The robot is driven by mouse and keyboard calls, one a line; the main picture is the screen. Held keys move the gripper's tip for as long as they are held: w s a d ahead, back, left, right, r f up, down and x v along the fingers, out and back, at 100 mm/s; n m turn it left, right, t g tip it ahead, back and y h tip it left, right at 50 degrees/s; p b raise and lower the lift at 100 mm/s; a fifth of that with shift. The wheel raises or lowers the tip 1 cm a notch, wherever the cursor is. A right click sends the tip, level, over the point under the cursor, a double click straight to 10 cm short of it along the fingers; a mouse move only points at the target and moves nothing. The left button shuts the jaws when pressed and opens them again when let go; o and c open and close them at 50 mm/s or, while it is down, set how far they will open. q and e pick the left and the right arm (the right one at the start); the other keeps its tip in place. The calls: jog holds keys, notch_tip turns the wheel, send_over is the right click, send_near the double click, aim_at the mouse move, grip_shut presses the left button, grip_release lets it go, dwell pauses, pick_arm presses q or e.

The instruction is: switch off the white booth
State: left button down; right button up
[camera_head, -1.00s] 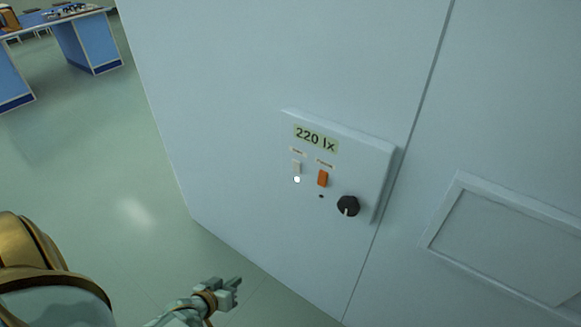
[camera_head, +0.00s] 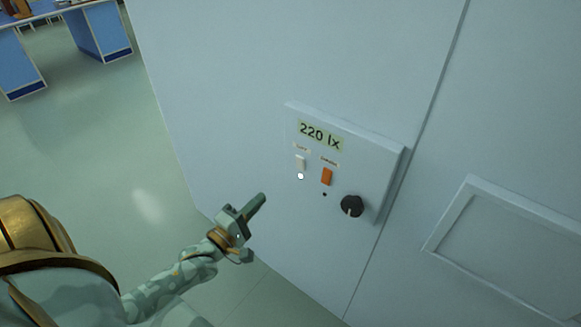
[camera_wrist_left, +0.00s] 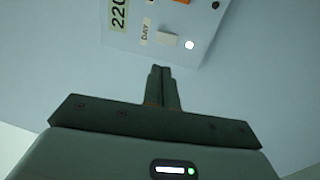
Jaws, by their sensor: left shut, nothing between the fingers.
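The pale booth wall (camera_head: 230,80) carries a control panel (camera_head: 375,165) with a display (camera_head: 320,136) reading 220 lx. On the panel are a white switch (camera_head: 300,162) with a lit white lamp (camera_head: 300,176) below it, an orange switch (camera_head: 326,176) with a dark lamp (camera_head: 324,194), and a black knob (camera_head: 352,206). My left gripper (camera_head: 262,197) is shut and empty, below and left of the panel, apart from it. In the left wrist view its closed fingers (camera_wrist_left: 162,72) point toward the white switch (camera_wrist_left: 168,39), labelled DAY, and its lamp (camera_wrist_left: 189,45). My right gripper is not in view.
A framed recess (camera_head: 510,245) is in the wall to the right of the panel, past a vertical seam. Blue benches (camera_head: 98,30) stand far off at upper left. The green floor (camera_head: 100,130) left of the booth is clear.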

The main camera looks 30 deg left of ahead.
aim_at(298, 160)
pick_arm(q)
jog(key=w, duration=0.4)
jog(key=w+r+b, duration=0.1)
jog(key=w, duration=0.4)
jog(key=w+d+b, duration=0.1)
jog(key=w, duration=0.3)
jog(key=shift+w+r, duration=0.25)
jog(key=shift+r, duration=0.15)
jog(key=shift+r, duration=0.1)
